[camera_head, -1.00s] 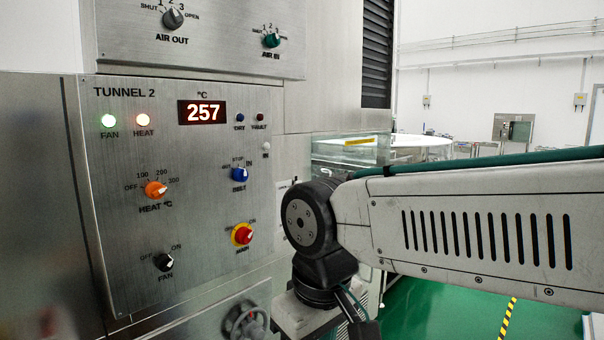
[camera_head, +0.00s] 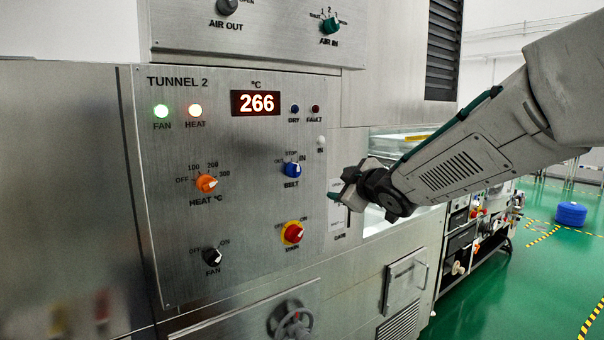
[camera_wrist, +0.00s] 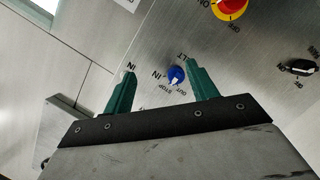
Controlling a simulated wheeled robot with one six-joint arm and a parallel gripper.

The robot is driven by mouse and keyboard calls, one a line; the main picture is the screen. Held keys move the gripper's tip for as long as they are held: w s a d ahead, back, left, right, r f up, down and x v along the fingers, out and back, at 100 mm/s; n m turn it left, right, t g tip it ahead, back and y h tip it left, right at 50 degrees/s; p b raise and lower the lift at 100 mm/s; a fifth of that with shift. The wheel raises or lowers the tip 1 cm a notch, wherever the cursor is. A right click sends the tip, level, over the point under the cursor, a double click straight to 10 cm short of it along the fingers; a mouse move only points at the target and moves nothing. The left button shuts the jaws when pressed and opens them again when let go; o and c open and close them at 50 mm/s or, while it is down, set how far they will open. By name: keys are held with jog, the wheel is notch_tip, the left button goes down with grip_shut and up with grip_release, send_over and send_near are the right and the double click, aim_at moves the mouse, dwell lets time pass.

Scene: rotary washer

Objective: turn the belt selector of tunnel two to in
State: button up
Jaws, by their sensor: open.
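The belt selector (camera_head: 292,170) is a blue knob with a white mark, labelled BELT, on the tunnel 2 panel (camera_head: 240,240). OUT, STOP and IN stand around it; its exact setting is too small to tell. My gripper (camera_head: 342,188) is just right of the panel, apart from the knob in the head view. In the wrist view my gripper (camera_wrist: 160,70) has its two green fingers spread and nothing held. The blue knob (camera_wrist: 176,75) shows between the fingers there, beyond the tips; I see no contact.
The red and yellow main switch (camera_head: 292,233) is below the belt knob. The orange heat knob (camera_head: 206,183) and black fan knob (camera_head: 212,256) are to its left. The display (camera_head: 255,103) reads 266. A handwheel (camera_head: 290,322) sticks out below the panel.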

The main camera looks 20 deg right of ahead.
aim_at(299, 172)
jog(key=w+a+n+y, duration=0.2)
jog(key=w, duration=0.1)
jog(key=w+a+n+y, duration=0.2)
jog(key=w+a, duration=0.1)
jog(key=w, duration=0.1)
jog(key=w+a+n+y, duration=0.1)
jog(key=w+a+y, duration=0.1)
jog(key=w, duration=0.2)
jog(key=shift+a+r+n+t, duration=0.2)
jog(key=shift+r+n+t, duration=0.2)
jog(key=shift+c, duration=0.4)
jog(key=c, duration=0.9)
